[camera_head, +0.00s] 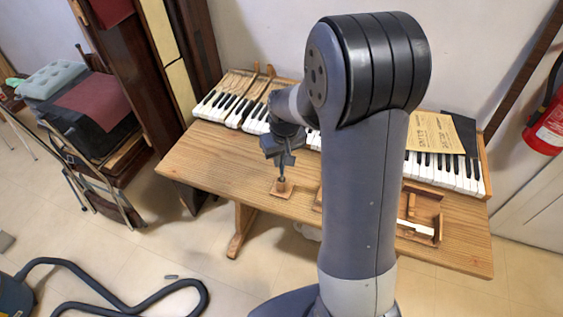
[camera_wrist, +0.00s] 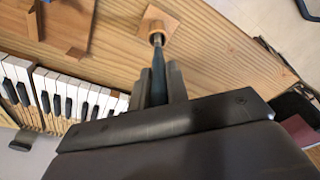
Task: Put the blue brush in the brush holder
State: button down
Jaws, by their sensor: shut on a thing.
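My gripper (camera_head: 280,160) is above the front left part of the wooden table. In the wrist view its two fingers (camera_wrist: 160,85) are shut on the blue brush (camera_wrist: 158,62), which points away from the gripper. The brush holder (camera_head: 282,188) is a small wooden piece with a square base, directly below the gripper. It also shows in the wrist view (camera_wrist: 167,18). The far end of the brush lines up with the holder's round top and meets or overlaps it. I cannot tell how deep it sits inside.
Piano keys (camera_head: 462,175) run along the back of the table (camera_head: 215,160). A wooden tray (camera_head: 436,230) lies at the right, partly behind my arm. A brown paper (camera_head: 430,130) lies over the keys. Bare tabletop surrounds the holder.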

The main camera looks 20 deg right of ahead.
jog(key=shift+f, duration=1.1)
jog(key=shift+f, duration=0.15)
jog(key=c, duration=1.4)
grip_release()
jog(key=shift+o, duration=0.2)
notch_tip(320, 180, up, 12)
jog(key=s, duration=0.1)
jog(key=shift+s, duration=0.4)
jog(key=shift+c, duration=0.5)
